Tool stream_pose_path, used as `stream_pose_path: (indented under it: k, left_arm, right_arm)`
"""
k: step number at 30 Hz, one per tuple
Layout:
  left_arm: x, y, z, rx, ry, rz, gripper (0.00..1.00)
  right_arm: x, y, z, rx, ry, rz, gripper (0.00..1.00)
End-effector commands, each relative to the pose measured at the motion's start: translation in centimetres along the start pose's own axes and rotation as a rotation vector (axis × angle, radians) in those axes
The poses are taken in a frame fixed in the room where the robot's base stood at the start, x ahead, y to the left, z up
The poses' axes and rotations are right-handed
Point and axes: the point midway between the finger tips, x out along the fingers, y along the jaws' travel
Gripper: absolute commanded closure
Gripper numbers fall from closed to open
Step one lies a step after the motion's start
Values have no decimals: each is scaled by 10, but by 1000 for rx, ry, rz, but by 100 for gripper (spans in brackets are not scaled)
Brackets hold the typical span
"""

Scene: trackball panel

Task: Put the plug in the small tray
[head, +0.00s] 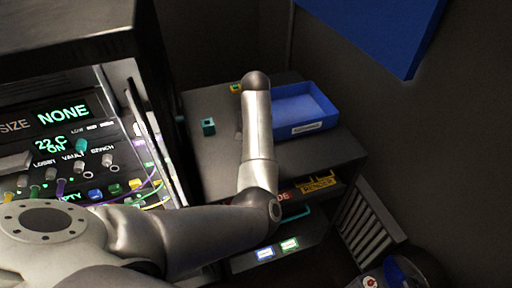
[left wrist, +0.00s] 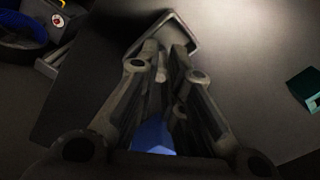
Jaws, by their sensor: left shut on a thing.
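My left arm comes in from the lower left in the head view and bends up over the side table; it hides its own gripper there. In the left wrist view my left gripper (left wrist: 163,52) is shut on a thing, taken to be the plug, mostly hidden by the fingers. A blue patch shows between the fingers lower down; I cannot tell whether it is part of the held thing. A small grey rimmed tray (left wrist: 184,24) shows just beyond the fingertips; I cannot tell whether they touch it. My right gripper is not in view.
A large blue tray (head: 324,112) stands at the right of the side table (head: 205,165). A teal block (head: 208,127) lies left of my arm and also shows in the left wrist view (left wrist: 304,88). A yellow-green block (head: 236,88) lies farther back. The cable panel (head: 60,150) stands left.

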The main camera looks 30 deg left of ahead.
Motion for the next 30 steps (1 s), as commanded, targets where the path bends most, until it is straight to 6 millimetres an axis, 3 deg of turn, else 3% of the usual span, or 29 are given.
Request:
stream_pose_path:
  k: [30]
  left_arm:
    - [6,0,0,1,-1,0,100]
  right_arm:
    - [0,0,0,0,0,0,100]
